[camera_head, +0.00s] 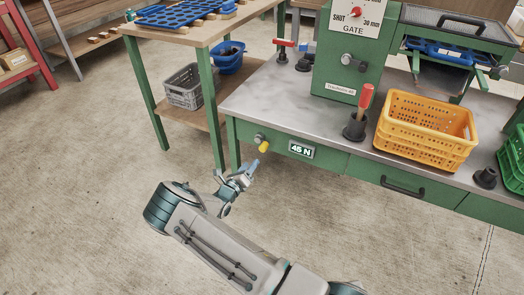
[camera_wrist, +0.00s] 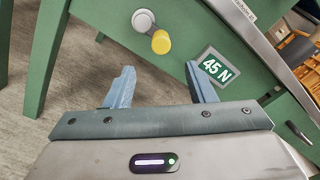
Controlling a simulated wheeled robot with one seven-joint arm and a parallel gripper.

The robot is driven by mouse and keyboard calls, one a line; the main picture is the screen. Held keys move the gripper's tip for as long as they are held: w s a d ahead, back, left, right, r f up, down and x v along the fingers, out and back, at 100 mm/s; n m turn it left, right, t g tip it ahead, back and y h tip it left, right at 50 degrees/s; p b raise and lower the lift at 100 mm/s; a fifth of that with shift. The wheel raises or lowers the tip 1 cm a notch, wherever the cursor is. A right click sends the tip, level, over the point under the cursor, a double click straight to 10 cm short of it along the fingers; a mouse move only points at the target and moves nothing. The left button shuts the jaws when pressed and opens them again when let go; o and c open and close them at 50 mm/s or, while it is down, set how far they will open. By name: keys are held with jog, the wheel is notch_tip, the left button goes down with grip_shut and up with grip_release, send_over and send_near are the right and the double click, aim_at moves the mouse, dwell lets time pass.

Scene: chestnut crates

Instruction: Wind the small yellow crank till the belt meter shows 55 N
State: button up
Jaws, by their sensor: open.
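The small yellow crank (camera_head: 264,146) sticks out from the front of the green bench, at its left end. In the wrist view its yellow knob (camera_wrist: 161,42) sits beside a round grey hub (camera_wrist: 143,20). The belt meter (camera_head: 301,150) is to the right of the crank and reads 45 N; it also shows in the wrist view (camera_wrist: 214,67). My gripper (camera_head: 245,173) is open and empty, in front of the bench and a little below the crank. In the wrist view the crank knob lies beyond the two blue fingertips (camera_wrist: 160,80), between them and apart from both.
A yellow crate (camera_head: 427,147) and a red-handled lever (camera_head: 360,112) stand on the grey bench top (camera_head: 275,98). A drawer handle (camera_head: 403,187) juts from the bench front on the right. A wooden table (camera_head: 200,35) stands at the left. The floor before the bench is clear.

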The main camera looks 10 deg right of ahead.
aim_at(261, 150)
jog(key=b+x, duration=0.2)
jog(key=x, duration=0.8)
jog(key=shift+f+b, duration=0.1)
jog(key=shift+b, duration=0.25)
jog(key=shift+x, duration=0.75)
jog(key=c, duration=1)
